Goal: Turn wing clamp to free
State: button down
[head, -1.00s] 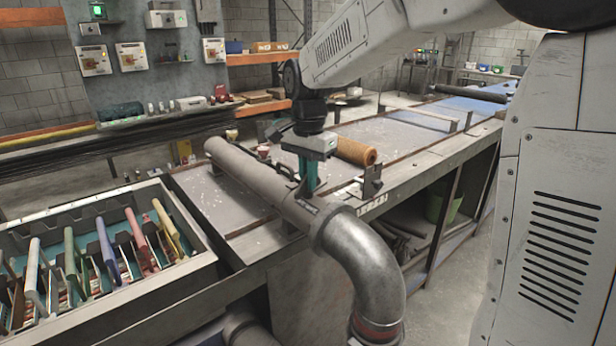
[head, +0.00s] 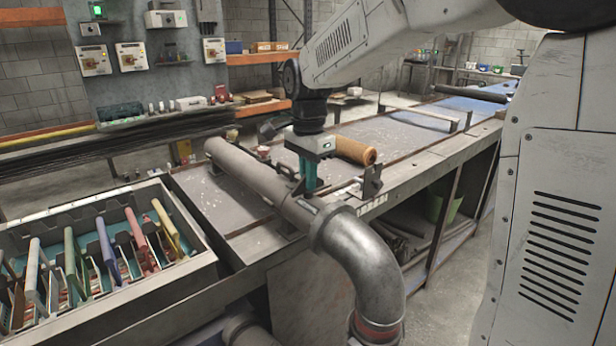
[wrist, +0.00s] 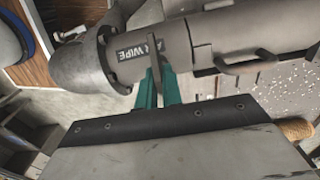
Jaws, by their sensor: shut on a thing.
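The grey tube (head: 245,175) lies along the bench and joins a metal elbow pipe (head: 365,255) at its near end. My gripper (head: 309,188) points down at the tube just before the elbow flange. In the wrist view, the teal fingers of my gripper (wrist: 160,84) are close together on a thin dark upright piece, which looks like the wing clamp (wrist: 155,54). It stands at the tube beside a label ending in "WIPE". The fingers hide its lower part. A dark handle (wrist: 245,66) on the tube is beside the fingers, apart from them.
An orange-brown roll (head: 356,151) lies on the bench behind my gripper. A dark bracket (head: 372,182) stands at the bench's front edge. A crate (head: 188,226) with several coloured pieces is at the left. The bench (head: 385,132) further back is mostly clear.

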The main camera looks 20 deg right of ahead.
jog(key=c, duration=1.6)
grip_release()
jog(key=shift+o, duration=0.2)
jog(key=shift+r, duration=0.1)
notch_tip(320, 180, up, 8)
jog(key=shift+f, duration=0.15)
jog(key=shift+f+n, duration=0.15)
jog(key=shift+n, duration=0.65)
jog(key=s+f+n, duration=0.1)
jog(key=s+n, duration=0.1)
jog(key=s, duration=0.1)
jog(key=s+f+n, duration=0.1)
jog(key=s+n, duration=0.1)
jog(key=s, duration=0.1)
jog(key=s+d+f+n, duration=0.1)
jog(key=s+n, duration=0.1)
jog(key=s, duration=0.1)
jog(key=shift+s+f+n+g, duration=0.1)
jog(key=shift+f+n+g, duration=0.2)
jog(key=shift+n, duration=0.1)
jog(key=s+d+f+n+t, duration=0.1)
jog(key=s+f+n, duration=0.1)
jog(key=s, duration=0.8)
jog(key=s+f+n+t, duration=0.1)
jog(key=s+n, duration=0.3)
jog(key=s, duration=0.7)
jog(key=shift+d+f, duration=0.4)
jog(key=shift+f, duration=0.15)
